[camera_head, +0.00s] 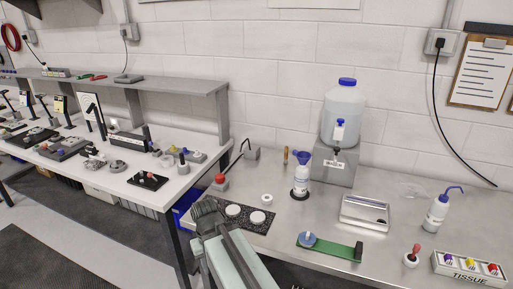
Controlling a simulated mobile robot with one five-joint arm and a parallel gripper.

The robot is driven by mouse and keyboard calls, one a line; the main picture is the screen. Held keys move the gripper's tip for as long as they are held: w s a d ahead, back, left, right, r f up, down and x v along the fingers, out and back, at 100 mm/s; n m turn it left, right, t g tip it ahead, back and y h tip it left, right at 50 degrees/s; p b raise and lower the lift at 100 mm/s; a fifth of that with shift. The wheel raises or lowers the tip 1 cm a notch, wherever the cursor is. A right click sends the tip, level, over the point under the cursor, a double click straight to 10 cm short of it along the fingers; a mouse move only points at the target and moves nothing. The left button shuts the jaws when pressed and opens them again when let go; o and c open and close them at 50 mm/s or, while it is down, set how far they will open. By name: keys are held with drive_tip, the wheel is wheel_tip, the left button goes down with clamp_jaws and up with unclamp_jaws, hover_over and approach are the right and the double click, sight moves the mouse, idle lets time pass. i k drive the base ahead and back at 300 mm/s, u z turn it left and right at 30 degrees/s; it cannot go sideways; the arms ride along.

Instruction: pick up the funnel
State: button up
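A blue funnel (303,157) sits mouth up in the top of a white bottle (300,181). The bottle stands upright on the steel bench, left of the water dispenser, with a dark ring around its base. Part of my own arm shows at the bottom, left of centre, in front of the bench. It is apart from the funnel, which is farther back and to the right. I cannot make out my gripper's fingers in this view.
A water dispenser (343,120) stands on a grey block behind the funnel. A metal tray (364,214), a green board (329,246), a dark mat (261,223) with white discs, a wash bottle (436,212) and a tissue box (469,268) lie around. Bare steel shows between them.

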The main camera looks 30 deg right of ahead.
sight(303, 157)
drive_tip(key=u, duration=0.2)
drive_tip(key=i, duration=1.2)
drive_tip(key=z, duration=0.05)
